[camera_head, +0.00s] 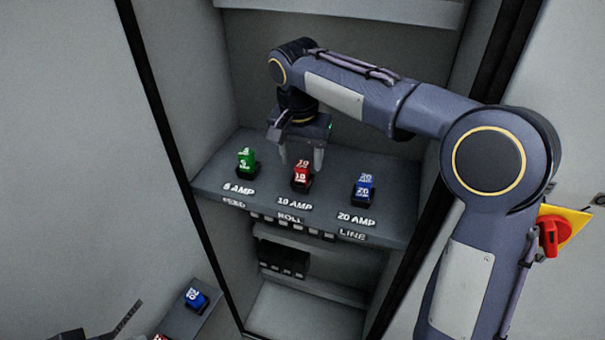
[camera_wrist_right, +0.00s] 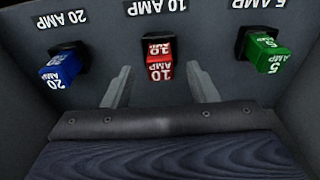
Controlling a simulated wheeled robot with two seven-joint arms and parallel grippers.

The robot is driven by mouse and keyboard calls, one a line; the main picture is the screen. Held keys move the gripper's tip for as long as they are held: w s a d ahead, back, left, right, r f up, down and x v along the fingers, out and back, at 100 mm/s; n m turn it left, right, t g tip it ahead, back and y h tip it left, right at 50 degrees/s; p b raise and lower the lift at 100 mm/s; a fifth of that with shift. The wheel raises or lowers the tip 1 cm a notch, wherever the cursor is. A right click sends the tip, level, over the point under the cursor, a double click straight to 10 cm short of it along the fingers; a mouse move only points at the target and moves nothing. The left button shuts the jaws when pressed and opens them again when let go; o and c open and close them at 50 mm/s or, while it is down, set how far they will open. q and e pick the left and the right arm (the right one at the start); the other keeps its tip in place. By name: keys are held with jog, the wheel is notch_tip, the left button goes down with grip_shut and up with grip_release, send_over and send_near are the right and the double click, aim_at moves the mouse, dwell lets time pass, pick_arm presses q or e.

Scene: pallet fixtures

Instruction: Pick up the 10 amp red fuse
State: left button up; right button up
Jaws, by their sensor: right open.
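The red 10 amp fuse (camera_head: 301,172) stands in the middle black holder on the grey shelf inside the cabinet, above the "10 AMP" label. It also shows in the right wrist view (camera_wrist_right: 159,64), between and just beyond my finger tips. My right gripper (camera_head: 301,160) is open and points down just behind the red fuse. In the wrist view its two fingers (camera_wrist_right: 156,80) are spread to either side of the fuse, with no visible contact. My left gripper is not clearly in view; only a dark part shows at the bottom left of the head view.
A green 5 amp fuse (camera_head: 246,160) stands left of the red one and a blue 20 amp fuse (camera_head: 364,186) stands right. A second blue fuse (camera_head: 196,298) sits on a grey surface at lower left. Cabinet walls close in both sides. A red rotary switch (camera_head: 552,236) is at right.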

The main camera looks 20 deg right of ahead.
aim_at(302, 165)
jog(key=f, duration=0.3)
jog(key=shift+w+d+f, duration=0.1)
jog(key=shift+w+d, duration=0.1)
jog(key=shift+w, duration=0.1)
jog(key=shift+c, duration=0.3)
jog(key=c, duration=1)
jog(key=shift+c, duration=0.2)
